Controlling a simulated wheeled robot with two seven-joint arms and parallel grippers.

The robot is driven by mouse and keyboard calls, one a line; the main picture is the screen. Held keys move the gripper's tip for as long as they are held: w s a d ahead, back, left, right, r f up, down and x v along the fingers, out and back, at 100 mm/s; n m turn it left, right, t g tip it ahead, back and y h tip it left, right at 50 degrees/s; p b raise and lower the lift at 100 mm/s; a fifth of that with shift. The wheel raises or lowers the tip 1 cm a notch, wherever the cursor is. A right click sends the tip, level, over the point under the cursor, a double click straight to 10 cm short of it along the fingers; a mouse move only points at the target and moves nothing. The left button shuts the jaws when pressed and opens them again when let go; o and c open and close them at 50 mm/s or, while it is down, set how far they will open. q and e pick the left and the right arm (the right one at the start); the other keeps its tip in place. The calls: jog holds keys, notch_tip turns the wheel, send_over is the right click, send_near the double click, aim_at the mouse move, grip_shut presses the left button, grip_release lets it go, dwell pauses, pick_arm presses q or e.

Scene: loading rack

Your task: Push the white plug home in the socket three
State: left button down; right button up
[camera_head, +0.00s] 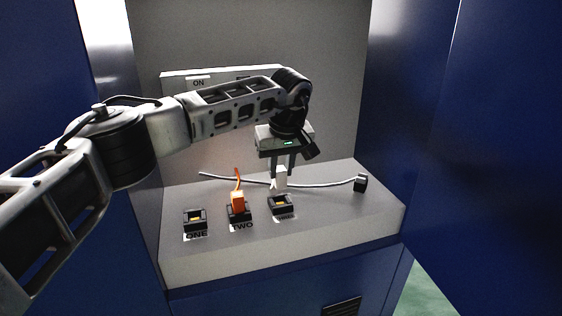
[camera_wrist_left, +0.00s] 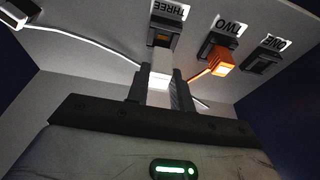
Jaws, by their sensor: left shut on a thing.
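The white plug (camera_head: 280,178) is held between the fingers of my left gripper (camera_head: 281,172), which is shut on it. It also shows in the left wrist view (camera_wrist_left: 159,80), at the fingertips. Socket three (camera_head: 283,205) is a dark square socket with a yellowish inside, at the right of the row, with its label partly shaded. The plug is above and slightly behind the socket. My right gripper is not in view.
An orange plug (camera_head: 238,201) sits in socket two, its cable rising behind. Socket one (camera_head: 195,219) is empty. A white cable (camera_head: 325,185) lies across the grey shelf (camera_head: 345,210) to a black block (camera_head: 360,183) at the right. Blue walls flank the shelf.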

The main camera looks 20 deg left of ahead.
pick_arm(q)
jog(key=shift+f+b, duration=0.9)
jog(key=shift+f, duration=1.4)
jog(key=shift+f, duration=0.2)
jog(key=c, duration=1.1)
grip_release()
jog(key=shift+c, duration=0.2)
